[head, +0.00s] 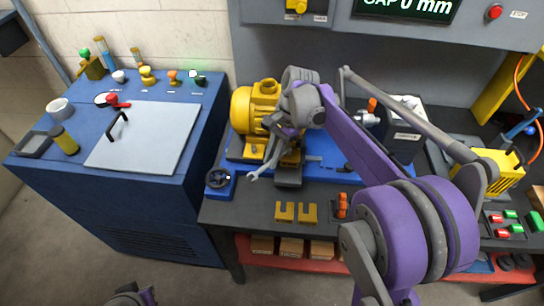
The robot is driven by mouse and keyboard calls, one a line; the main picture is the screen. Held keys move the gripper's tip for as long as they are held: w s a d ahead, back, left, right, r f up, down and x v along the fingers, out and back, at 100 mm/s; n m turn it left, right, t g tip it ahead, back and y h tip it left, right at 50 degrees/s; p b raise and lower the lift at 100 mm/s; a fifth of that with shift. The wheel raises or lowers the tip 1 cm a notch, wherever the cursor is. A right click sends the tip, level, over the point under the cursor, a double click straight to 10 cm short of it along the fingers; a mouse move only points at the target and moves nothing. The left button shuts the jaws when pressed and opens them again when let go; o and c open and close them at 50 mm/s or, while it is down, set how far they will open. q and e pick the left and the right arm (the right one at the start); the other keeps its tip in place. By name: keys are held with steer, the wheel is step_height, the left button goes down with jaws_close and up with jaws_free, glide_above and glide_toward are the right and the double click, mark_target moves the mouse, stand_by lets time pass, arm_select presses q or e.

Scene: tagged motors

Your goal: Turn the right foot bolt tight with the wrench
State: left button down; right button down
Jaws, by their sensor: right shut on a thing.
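A yellow motor (242,108) stands on a blue bed (326,178) on the dark bench. My right gripper (291,128) is shut on a grey wrench (268,158), just in front of the motor's right side. The wrench slants down to the left, its open end near the front left corner of the bed. The right foot bolt is hidden behind my gripper and the wrench, so I cannot tell if the wrench touches it. A grey and purple part of my left arm shows at the bottom edge; its fingers cannot be made out.
A dark labelled unit (403,138) stands right of the motor. Yellow forked pieces (296,212) and a blue handwheel block (219,182) lie at the front. A blue cabinet (150,205) stands left. My right arm covers the bench's right middle.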

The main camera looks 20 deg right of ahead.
arm_select(q)
steer(key=shift+w+r, duration=0.1)
arm_select(e)
steer(key=shift+r, duration=0.1)
steer(key=shift+s+f+n, duration=0.15)
steer(key=shift+f+n, duration=0.05)
steer(key=shift+n, duration=0.1)
stand_by(0.3)
arm_select(q)
steer(key=shift+w+r+p, duration=0.1)
steer(key=shift+r+p, duration=0.35)
steer(key=shift+r, duration=0.1)
arm_select(e)
steer(key=shift+d+r, duration=0.1)
steer(key=shift+r, duration=0.85)
arm_select(q)
steer(key=shift+w+r+p, duration=0.3)
steer(key=shift+r+p, duration=0.2)
steer(key=shift+r, duration=0.15)
arm_select(e)
steer(key=shift+r, duration=0.95)
